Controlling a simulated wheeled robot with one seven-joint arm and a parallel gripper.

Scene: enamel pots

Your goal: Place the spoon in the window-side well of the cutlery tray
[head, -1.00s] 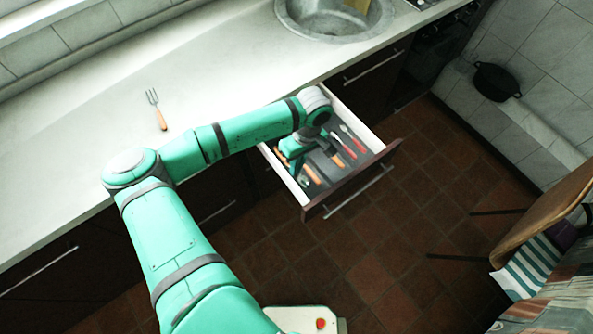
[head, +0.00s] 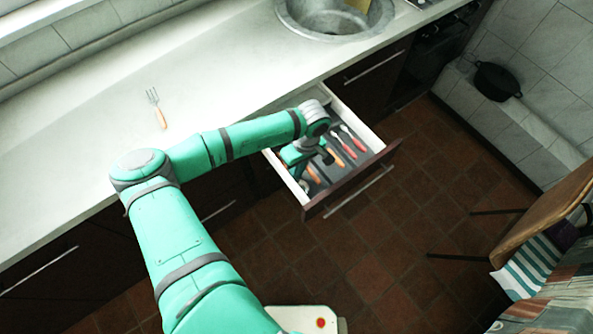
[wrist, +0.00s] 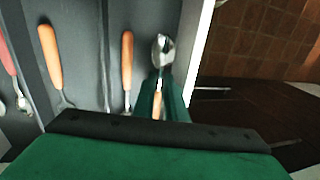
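The spoon (wrist: 163,52) shows in the wrist view, its metal bowl pointing away and its orange handle between my two green fingers. My gripper (wrist: 162,98) looks shut on that handle; it also shows in the head view (head: 299,160), low over the left part of the open drawer. The dark grey cutlery tray (wrist: 82,25) lies in the drawer, with thin dividers between wells. The spoon is over the well along the white drawer wall, beside an orange-handled piece (wrist: 127,62). I cannot tell whether it touches the tray floor.
Red-handled cutlery (head: 342,146) lies in the drawer's right part. The white drawer wall (wrist: 197,60) is close beside my gripper. A fork (head: 156,108) lies on the pale worktop (head: 90,150). A sink (head: 335,15) is at the top.

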